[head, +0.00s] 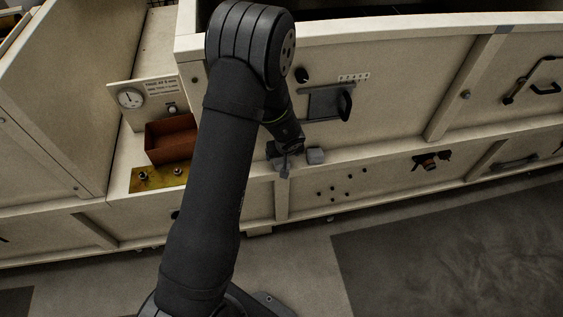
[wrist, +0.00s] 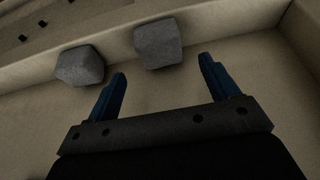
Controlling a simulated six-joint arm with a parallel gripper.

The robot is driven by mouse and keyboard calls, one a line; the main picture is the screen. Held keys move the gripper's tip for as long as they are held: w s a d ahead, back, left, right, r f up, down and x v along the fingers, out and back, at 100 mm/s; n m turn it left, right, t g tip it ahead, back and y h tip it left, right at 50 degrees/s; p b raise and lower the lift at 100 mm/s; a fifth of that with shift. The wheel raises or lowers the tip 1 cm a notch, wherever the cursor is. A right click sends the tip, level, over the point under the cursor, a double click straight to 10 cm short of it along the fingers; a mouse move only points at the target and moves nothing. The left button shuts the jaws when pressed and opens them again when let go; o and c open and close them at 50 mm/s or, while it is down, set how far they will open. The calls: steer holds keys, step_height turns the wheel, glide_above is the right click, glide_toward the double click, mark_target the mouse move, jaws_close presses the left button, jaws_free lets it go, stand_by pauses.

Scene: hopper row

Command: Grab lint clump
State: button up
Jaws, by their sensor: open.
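Two grey, blocky lumps that look like lint clumps lie on the pale ledge. In the wrist view, one lump (wrist: 158,42) is just beyond and between the fingertips of my gripper (wrist: 163,68). The other lump (wrist: 80,66) is to the left, outside the left finger. My gripper is open, with blue fingers apart and nothing between them. In the head view, my gripper (head: 285,150) is low over the ledge, with one lump (head: 315,156) just right of it. The nearer lump is partly hidden there by the gripper.
A raised lip (wrist: 210,38) runs along the ledge beyond the lumps. A panel with a dark handle (head: 328,103) stands behind my gripper. A rust-red bin (head: 171,139), a gauge (head: 130,98) and a brass plate (head: 158,177) are to the left. Several holes mark the front panel below.

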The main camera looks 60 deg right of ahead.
mark_target(281, 162)
steer(key=shift+x, duration=2.7)
steer(key=c, duration=1.1)
steer(key=shift+o, duration=0.2)
steer(key=shift+r, duration=0.1)
